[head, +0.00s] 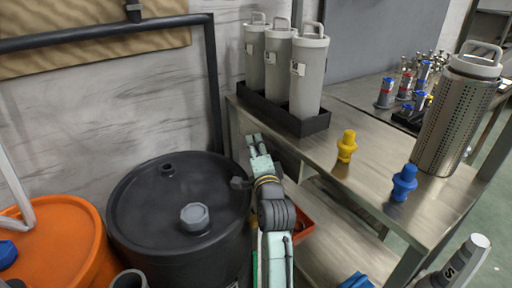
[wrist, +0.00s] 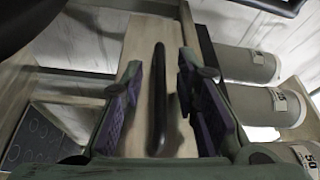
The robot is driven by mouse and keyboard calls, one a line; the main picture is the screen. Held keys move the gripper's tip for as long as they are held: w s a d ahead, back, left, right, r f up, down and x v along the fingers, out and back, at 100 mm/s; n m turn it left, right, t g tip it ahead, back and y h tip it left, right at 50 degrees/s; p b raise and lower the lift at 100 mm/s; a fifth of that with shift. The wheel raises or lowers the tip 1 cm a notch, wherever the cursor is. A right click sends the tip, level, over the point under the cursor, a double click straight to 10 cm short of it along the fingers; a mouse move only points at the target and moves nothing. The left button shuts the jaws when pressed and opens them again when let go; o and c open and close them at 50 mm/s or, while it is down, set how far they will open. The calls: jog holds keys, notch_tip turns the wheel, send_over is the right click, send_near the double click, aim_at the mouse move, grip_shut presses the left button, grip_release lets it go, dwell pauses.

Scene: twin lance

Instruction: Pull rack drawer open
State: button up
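In the wrist view a dark bar handle (wrist: 158,105) stands out from a pale drawer front (wrist: 140,42). My gripper (wrist: 160,70) is open, with one purple-padded finger on each side of the handle. Gaps show between the handle and both pads, so it is not gripped. In the head view my gripper (head: 256,145) is at the left end of the metal rack table (head: 375,185), below the black tray of canisters. The handle and drawer front are hidden or cannot be made out in the head view.
A black drum (head: 135,205) and an orange drum (head: 55,250) stand left of my arm. Grey canisters (head: 305,75) stand in a black tray (head: 315,124) on the table. A yellow piece (head: 347,146), a blue piece (head: 404,183) and a perforated canister (head: 452,120) stand farther right.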

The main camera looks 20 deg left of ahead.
jog(key=shift+c, duration=0.3)
grip_shut()
dwell(0.6)
